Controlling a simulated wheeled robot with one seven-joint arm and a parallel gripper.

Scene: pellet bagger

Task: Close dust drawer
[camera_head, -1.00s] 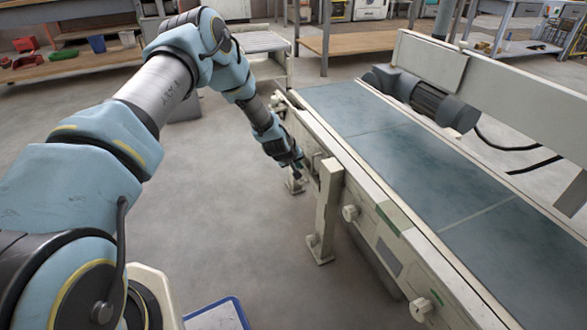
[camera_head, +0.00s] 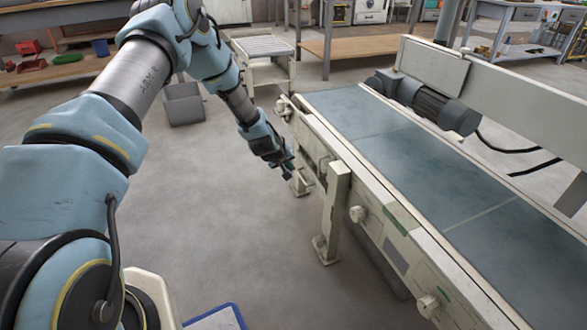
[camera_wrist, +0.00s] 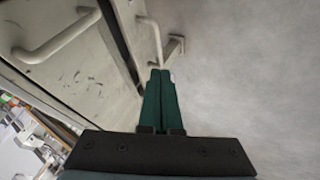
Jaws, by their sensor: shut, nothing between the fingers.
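My gripper (camera_head: 290,174) is shut and empty, beside the near side of the conveyor, past its front leg. In the wrist view its two green fingers (camera_wrist: 160,74) lie together over floor and the edge of a beige panel. That beige panel (camera_wrist: 75,75) has a bar handle (camera_wrist: 57,38), left of and apart from the fingers. A second thin handle (camera_wrist: 151,38) stands just beyond the fingertips; I cannot tell whether they touch. I cannot tell for sure which part is the dust drawer, or how far out it is; my arm partly hides that area in the head view.
The conveyor (camera_head: 375,140) runs along the right, with a leg (camera_head: 332,212) and side knobs (camera_head: 357,214) sticking out. A grey bin (camera_head: 184,104) stands on the floor behind my arm.

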